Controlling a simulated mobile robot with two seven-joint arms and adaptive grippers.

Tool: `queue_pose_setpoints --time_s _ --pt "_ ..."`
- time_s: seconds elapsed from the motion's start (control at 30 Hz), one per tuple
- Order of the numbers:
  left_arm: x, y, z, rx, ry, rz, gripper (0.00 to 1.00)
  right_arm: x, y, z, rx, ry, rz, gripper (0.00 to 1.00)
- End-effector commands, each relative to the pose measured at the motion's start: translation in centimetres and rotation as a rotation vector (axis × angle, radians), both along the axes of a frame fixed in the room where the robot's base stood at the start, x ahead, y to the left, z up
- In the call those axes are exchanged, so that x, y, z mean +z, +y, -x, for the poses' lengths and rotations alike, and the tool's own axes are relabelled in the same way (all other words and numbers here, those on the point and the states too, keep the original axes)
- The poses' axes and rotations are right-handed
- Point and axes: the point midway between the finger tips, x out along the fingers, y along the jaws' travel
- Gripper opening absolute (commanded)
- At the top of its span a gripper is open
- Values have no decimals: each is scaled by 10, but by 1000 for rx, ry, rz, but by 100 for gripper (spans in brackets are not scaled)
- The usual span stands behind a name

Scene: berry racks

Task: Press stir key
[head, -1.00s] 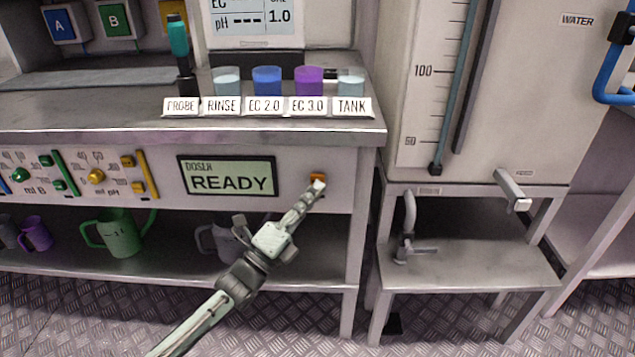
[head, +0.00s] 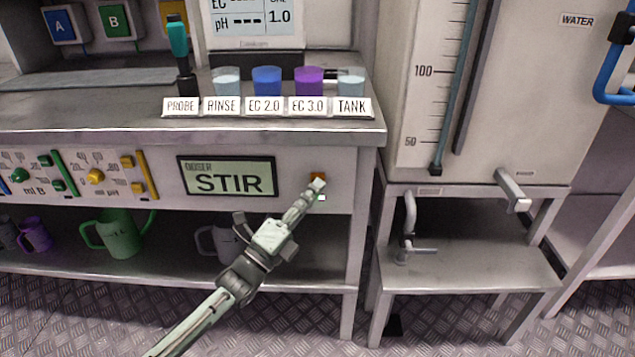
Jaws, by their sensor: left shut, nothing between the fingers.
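The stir key (head: 318,176) is a small orange button on the bench's front panel, right of the doser display. My left gripper (head: 317,186) is shut and empty, its fingertips at the key's lower edge and covering part of it. I cannot tell whether they touch it. The doser display (head: 228,178) reads "STIR". A small white label (head: 322,198) shows just below the fingertips. My right gripper is not in view.
Several cups, including a blue one (head: 267,81) and a purple one (head: 308,80), stand on the bench top behind labels. A green jug (head: 120,237) and a grey jug (head: 222,241) stand on the shelf below. A water tank (head: 545,90) with a tap stands at right.

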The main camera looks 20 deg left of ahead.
Motion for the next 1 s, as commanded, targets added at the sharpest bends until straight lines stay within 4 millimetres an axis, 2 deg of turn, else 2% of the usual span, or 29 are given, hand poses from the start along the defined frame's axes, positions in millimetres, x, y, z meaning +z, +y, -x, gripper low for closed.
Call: queue_pose_setpoints --time_s 0.37,0.73,1.0 --pt "0 0 0 1 0 0 0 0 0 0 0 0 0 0" --pt "1 -4 15 0 0 1 0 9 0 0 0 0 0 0" --pt "0 -4 16 0 0 0 0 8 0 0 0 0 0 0"
